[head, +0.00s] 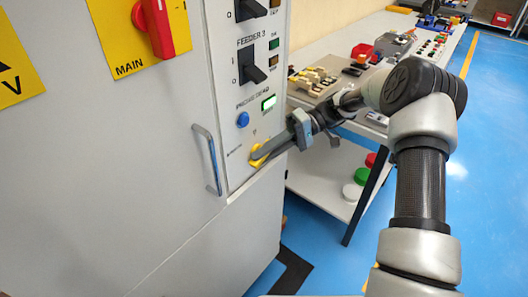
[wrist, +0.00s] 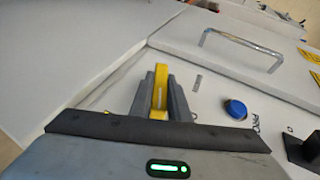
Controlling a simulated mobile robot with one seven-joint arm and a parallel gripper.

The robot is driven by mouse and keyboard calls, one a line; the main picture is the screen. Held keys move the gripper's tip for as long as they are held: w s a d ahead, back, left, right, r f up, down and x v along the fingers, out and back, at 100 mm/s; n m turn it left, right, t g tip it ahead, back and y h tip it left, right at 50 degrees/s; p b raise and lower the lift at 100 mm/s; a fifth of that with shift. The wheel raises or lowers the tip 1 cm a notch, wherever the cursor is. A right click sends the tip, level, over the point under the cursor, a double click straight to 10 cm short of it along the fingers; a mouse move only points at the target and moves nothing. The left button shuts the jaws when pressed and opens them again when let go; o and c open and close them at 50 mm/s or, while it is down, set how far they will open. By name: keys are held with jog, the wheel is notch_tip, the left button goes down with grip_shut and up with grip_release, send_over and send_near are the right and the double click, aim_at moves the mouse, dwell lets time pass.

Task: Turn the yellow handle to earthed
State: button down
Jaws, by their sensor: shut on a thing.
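The yellow handle (head: 257,156) sits low on the grey cabinet's control strip, below the blue button. My gripper (head: 266,153) reaches it from the right and is shut on it. In the wrist view the yellow handle (wrist: 160,90) stands between the two dark fingers of my gripper (wrist: 160,96), with a finger against each side. The small markings around the handle are too small to read, and my fingers hide part of its base.
A blue button (head: 243,119) and a lit green lamp (head: 268,103) are above the handle. A metal door pull (head: 207,160) stands out to the left. Black feeder switches (head: 252,67) and a red main switch (head: 157,26) are higher up. A cluttered bench (head: 330,50) stands right of the cabinet.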

jog(key=shift+w+m+g+y+b, duration=0.2)
jog(key=shift+m+g+y+b, duration=0.3)
jog(key=shift+g+y, duration=0.45)
jog(key=shift+r+y, duration=0.1)
jog(key=shift+y, duration=0.65)
jog(key=shift+m, duration=0.3)
jog(key=c, duration=1.7)
grip_release()
